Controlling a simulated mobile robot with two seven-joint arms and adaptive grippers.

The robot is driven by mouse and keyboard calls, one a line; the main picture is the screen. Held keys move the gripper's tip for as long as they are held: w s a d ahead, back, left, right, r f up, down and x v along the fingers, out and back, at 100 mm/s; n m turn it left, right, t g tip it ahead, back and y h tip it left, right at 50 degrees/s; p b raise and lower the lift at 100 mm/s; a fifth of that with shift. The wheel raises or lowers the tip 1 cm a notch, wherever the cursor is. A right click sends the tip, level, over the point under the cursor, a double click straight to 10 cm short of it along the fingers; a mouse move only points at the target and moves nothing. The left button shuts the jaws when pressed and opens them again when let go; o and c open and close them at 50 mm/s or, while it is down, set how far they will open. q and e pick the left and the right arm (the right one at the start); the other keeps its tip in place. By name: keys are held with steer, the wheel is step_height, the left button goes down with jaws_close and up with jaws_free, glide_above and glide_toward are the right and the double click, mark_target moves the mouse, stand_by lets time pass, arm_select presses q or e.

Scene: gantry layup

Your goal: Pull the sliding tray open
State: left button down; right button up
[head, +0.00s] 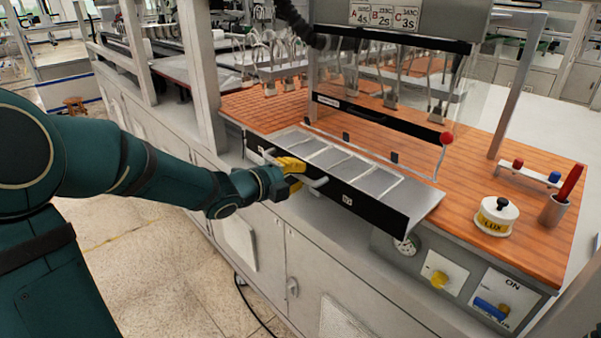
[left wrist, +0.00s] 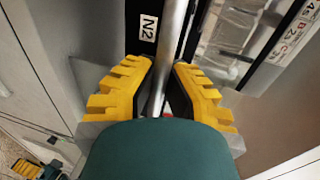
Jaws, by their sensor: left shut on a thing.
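The sliding tray (head: 375,187) is a shallow grey tray with several divided sections and a black front panel (head: 371,208) marked N2. It sits at the bench's front edge, and its front appears to stand a little out past the wood. A metal bar handle (head: 319,183) runs along the front; it also shows in the left wrist view (left wrist: 173,45). My left gripper (head: 291,177) has yellow ridged fingers shut around this bar, one on each side (left wrist: 164,88). The fingertips partly hide the bar. A small yellow and teal part, apparently my right gripper (left wrist: 28,168), shows at the lower left there.
A clear shield with a red knob (head: 446,138) stands over the tray's back. The wooden bench top (head: 480,180) carries a white LUX button (head: 496,216) and a metal cup (head: 554,211). Cabinets are below; the tiled floor (head: 130,260) in front is open, with a black cable.

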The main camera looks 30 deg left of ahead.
arm_select(q)
steer(key=shift+f, duration=0.1)
steer(key=c, duration=1)
jaws_free()
steer(key=shift+s+a, duration=0.1)
steer(key=shift+s, duration=0.05)
steer(key=v, duration=1.2)
